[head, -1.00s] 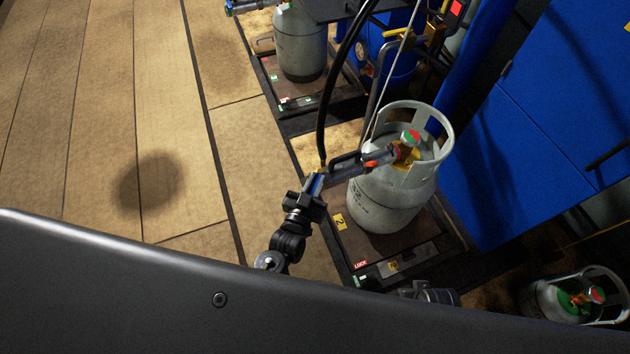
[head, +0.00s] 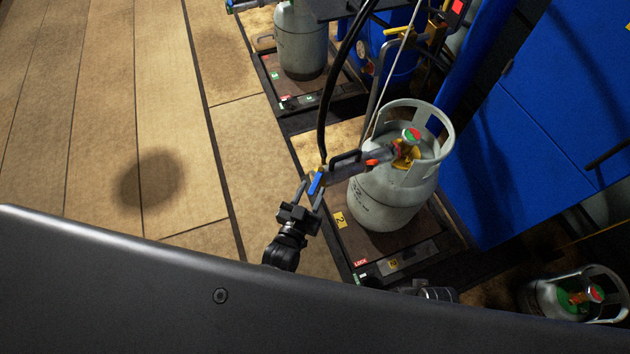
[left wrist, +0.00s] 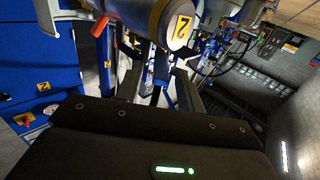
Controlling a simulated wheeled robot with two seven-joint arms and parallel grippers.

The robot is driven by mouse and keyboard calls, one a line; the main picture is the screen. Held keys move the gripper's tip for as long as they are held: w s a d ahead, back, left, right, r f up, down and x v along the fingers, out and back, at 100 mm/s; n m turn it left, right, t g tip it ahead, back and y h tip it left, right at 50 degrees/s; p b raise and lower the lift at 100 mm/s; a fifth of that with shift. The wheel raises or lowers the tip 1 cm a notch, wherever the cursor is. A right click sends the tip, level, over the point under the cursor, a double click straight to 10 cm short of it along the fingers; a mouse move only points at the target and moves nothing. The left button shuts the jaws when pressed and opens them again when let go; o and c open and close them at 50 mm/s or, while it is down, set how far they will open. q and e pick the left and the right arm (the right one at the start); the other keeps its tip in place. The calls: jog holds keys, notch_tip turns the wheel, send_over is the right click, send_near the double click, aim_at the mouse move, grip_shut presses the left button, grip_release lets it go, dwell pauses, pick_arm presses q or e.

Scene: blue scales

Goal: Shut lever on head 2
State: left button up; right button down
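The filling head 2 (head: 352,168) is a grey body with a black handle, joined to the valve of the grey gas cylinder (head: 385,198). Its blue lever (head: 317,182) is at the hose end, lower left. In the left wrist view the head's round end with a yellow "2" label (left wrist: 181,27) is large at the top. My left gripper (head: 308,196) is open just below the lever, its fingers apart and empty. In the left wrist view its fingers (left wrist: 160,88) stand apart, with a blue part between or beyond them.
The cylinder stands on a dark scale (head: 425,262) with a yellow "2" label. A black hose (head: 325,115) rises from the head. Another cylinder (head: 300,42) stands on a scale behind, and one (head: 560,300) is at lower right. Blue cabinets (head: 560,120) are at right; floor at left is clear.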

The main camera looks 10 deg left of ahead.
pick_arm(q)
jog(key=s+a, duration=0.1)
jog(key=s, duration=0.5)
jog(key=shift+s, duration=0.25)
jog(key=shift+a, duration=0.1)
jog(key=shift+c, duration=0.2)
